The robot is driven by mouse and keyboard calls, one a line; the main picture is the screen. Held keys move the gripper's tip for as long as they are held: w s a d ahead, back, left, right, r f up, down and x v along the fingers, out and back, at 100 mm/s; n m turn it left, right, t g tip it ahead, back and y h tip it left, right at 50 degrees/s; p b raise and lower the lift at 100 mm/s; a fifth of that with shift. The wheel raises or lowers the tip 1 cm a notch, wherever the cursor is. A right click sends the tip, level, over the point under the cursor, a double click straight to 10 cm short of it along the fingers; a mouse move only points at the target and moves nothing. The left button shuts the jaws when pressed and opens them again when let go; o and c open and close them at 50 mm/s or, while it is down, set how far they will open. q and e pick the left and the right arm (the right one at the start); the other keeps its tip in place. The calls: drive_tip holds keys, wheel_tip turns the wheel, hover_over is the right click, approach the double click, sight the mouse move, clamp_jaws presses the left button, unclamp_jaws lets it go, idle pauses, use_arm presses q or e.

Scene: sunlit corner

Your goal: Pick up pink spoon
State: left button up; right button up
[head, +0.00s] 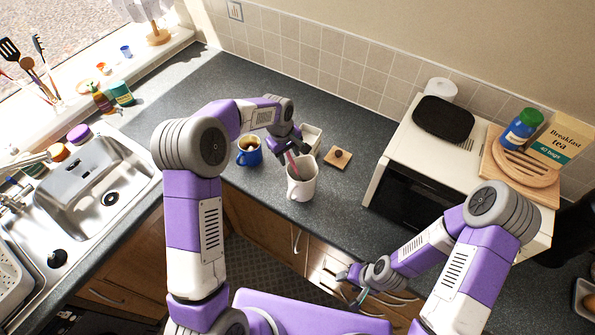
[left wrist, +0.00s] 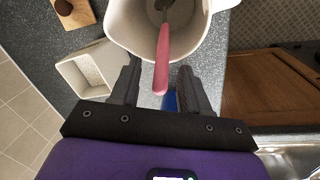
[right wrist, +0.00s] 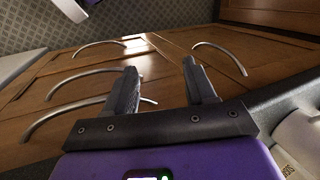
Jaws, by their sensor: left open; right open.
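The pink spoon (left wrist: 163,62) stands in a white jug (left wrist: 118,22), its pink handle leaning over the rim toward my left gripper. In the head view the spoon (head: 293,163) shows as a pink strip above the white jug (head: 303,185). My left gripper (left wrist: 158,82) is open, with the handle's end between its two fingers and apart from both. In the head view it is just behind the jug. My right gripper (head: 352,275) is open and empty, low in front of the cupboard doors; its fingers show in the right wrist view (right wrist: 160,75).
A blue mug (head: 249,152) stands left of the jug. A white square container (head: 312,137) and a wooden lid with a dark knob (head: 338,158) lie behind it. A microwave (head: 400,165) stands to the right, the sink (head: 100,180) to the left.

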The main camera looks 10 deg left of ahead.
use_arm(q)
clamp_jaws()
drive_tip(key=shift+r, duration=0.15)
idle(0.4)
